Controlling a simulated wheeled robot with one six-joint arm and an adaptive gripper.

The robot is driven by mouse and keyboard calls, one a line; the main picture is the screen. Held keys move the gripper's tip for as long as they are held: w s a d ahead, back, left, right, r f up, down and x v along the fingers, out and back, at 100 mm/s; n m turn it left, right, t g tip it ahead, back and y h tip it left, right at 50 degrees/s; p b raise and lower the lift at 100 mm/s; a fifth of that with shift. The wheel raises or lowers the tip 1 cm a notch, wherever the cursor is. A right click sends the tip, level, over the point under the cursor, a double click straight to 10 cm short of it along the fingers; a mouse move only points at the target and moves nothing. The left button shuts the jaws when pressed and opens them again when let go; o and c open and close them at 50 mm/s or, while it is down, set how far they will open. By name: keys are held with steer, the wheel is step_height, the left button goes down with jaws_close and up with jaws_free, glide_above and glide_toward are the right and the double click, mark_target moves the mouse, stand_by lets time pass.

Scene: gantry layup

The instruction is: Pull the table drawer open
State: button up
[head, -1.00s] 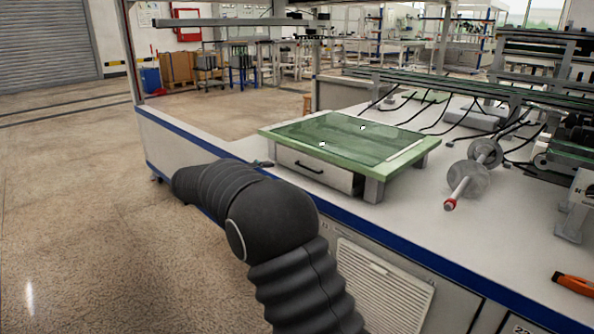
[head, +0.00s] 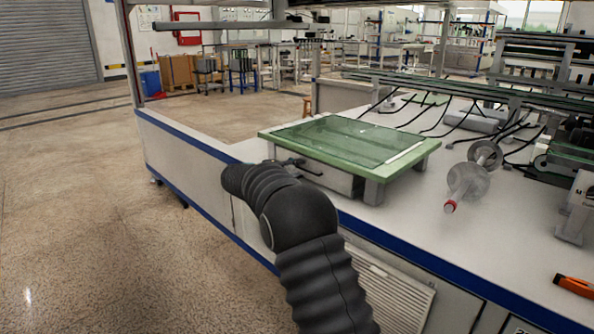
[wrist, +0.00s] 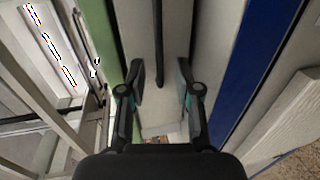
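The small table has a green frame and a glass top (head: 345,140) and stands on the white bench. Its pale drawer (head: 338,180) looks shut under the top, partly hidden by my arm. The drawer's dark bar handle (wrist: 158,45) lies in line with the gap between my fingers in the wrist view. My gripper (wrist: 159,82) is open, with one finger on each side of the handle's line. I cannot tell whether either finger touches the handle. In the head view my gripper (head: 283,162) is close to the drawer front, partly behind my wrist.
The white bench top (head: 420,205) has a blue front edge. A metal roller with a red end (head: 467,182) lies right of the table, and an orange-handled tool (head: 574,286) lies far right. Dark cables run behind. The floor at left is clear.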

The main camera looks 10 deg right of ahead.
steer(key=shift+w+d, duration=0.1)
steer(key=shift+d, duration=0.1)
jaws_close()
steer(key=shift+a+f, duration=0.1)
